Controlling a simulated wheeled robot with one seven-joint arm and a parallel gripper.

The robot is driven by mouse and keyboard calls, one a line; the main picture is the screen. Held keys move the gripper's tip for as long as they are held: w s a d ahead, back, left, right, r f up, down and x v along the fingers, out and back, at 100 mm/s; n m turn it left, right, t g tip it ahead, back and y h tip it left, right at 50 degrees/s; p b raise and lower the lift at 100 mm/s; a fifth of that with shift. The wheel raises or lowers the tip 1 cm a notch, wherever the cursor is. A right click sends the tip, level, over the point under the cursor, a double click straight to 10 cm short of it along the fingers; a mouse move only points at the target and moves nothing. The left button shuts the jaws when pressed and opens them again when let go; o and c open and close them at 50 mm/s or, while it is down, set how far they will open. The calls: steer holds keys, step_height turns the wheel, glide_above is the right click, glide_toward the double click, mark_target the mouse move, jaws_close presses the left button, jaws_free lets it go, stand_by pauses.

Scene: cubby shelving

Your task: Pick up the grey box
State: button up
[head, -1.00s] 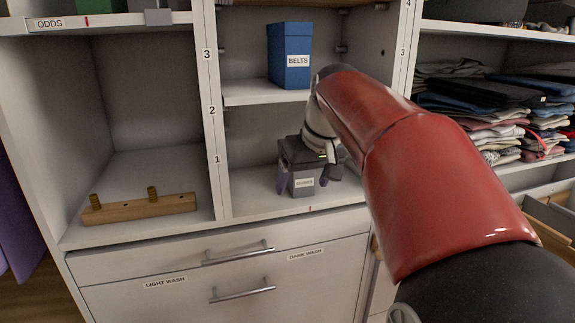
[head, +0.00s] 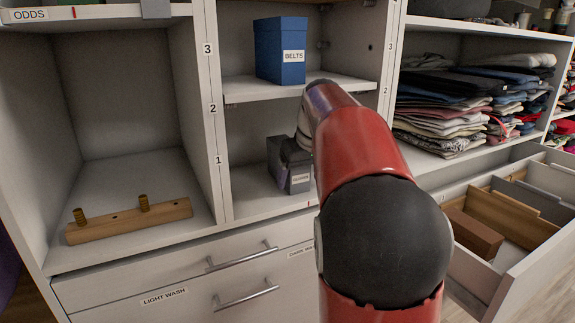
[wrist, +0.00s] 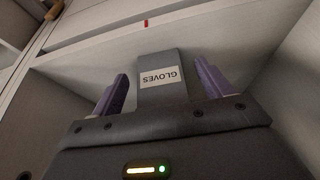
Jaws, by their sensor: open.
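The grey box (head: 299,182), with a white GLOVES label, stands on the bottom shelf of the middle cubby in the head view. The wrist view shows its grey face (wrist: 157,63) and label upside down between my two purple fingers. My gripper (wrist: 161,80) is open, with one finger on each side of the box. A gap shows between each finger and the box in the wrist view. In the head view, my arm and wrist hide part of the box and most of the gripper.
A blue BELTS box (head: 281,52) stands on the shelf above. A wooden peg rail (head: 129,220) lies in the left cubby. Folded clothes (head: 448,108) fill the right shelf. An open drawer (head: 497,281) with a brown box (head: 472,232) juts out at lower right. Cubby walls flank the gripper.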

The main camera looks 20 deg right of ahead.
steer(key=c, duration=1.2)
steer(key=shift+r, duration=0.2)
